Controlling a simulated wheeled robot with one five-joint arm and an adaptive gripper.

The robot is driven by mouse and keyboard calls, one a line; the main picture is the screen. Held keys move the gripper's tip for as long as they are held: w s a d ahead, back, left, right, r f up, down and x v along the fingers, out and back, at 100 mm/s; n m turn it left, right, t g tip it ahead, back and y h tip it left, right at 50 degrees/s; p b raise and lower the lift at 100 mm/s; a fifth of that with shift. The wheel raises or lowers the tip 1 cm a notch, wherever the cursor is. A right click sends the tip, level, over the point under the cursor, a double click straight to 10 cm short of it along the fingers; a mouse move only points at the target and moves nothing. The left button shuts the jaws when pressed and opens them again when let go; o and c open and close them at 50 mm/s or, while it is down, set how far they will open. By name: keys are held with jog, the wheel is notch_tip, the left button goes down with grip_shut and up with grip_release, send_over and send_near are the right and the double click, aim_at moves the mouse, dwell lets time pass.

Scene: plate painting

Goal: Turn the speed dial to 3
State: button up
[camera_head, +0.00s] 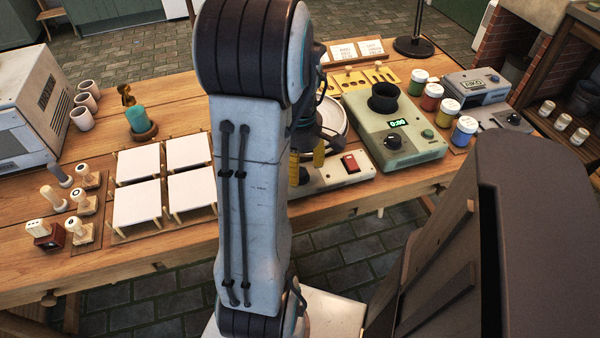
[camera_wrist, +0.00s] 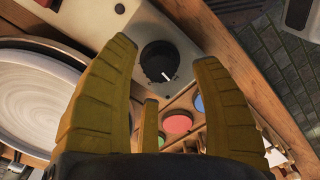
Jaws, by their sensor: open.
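The speed dial (camera_wrist: 158,62) is a round black knob with a white pointer mark, on a pale control box (camera_wrist: 187,35). In the wrist view the pointer points down and right; I cannot read any numbers around it. My gripper (camera_wrist: 165,54) is open, its yellow fingers spread with the dial showing between the tips. I cannot tell whether any finger touches it. In the head view the box (camera_head: 330,178) carries a red switch (camera_head: 349,162), and the dial is mostly hidden behind my arm. One yellow finger of my gripper (camera_head: 319,155) shows beside the arm.
A round pale wheel with a plate (camera_wrist: 35,100) lies beside the box. Red, blue and green round pads (camera_wrist: 178,123) lie nearby. White tiles (camera_head: 137,160) and stamps (camera_head: 82,202) stand left.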

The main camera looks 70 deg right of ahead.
jog(key=shift+f, duration=1.3)
jog(key=shift+o, duration=0.2)
grip_shut()
